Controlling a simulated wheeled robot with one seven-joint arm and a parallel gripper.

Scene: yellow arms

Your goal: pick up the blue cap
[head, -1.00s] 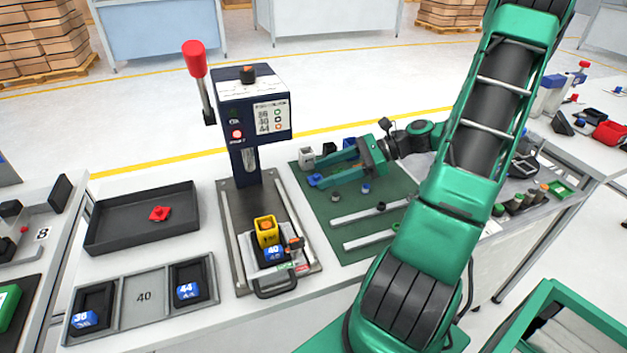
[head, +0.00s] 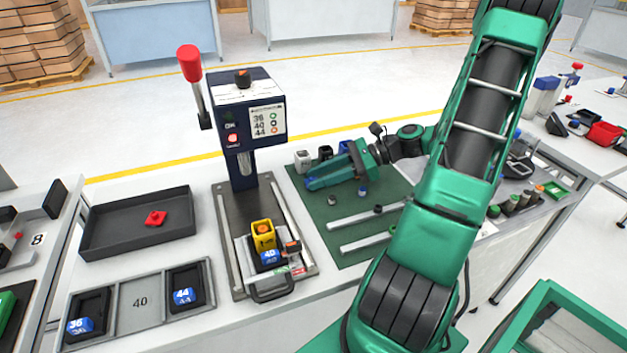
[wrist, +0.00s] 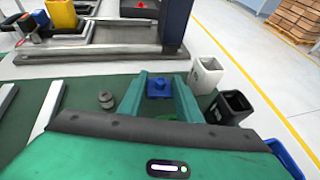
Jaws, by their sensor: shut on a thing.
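The blue cap (wrist: 158,88) is between the two green fingers of my gripper (wrist: 158,98) in the wrist view. The fingers touch it on both sides, near their tips. In the head view my gripper (head: 325,177) is low over the dark green mat (head: 340,240), with its fingers close together. The blue cap (head: 313,184) shows there as blue at the fingertips, partly hidden by them. I cannot tell whether the cap still touches the mat. Another small blue piece (head: 362,190) lies on the mat below my gripper.
A white bin (head: 303,160) and a black bin (head: 325,152) stand just behind the fingers. A grey knob (head: 331,200) and pale rails (head: 365,215) are on the mat's near side. A press (head: 245,130) with a yellow block (head: 264,235) stands to the left.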

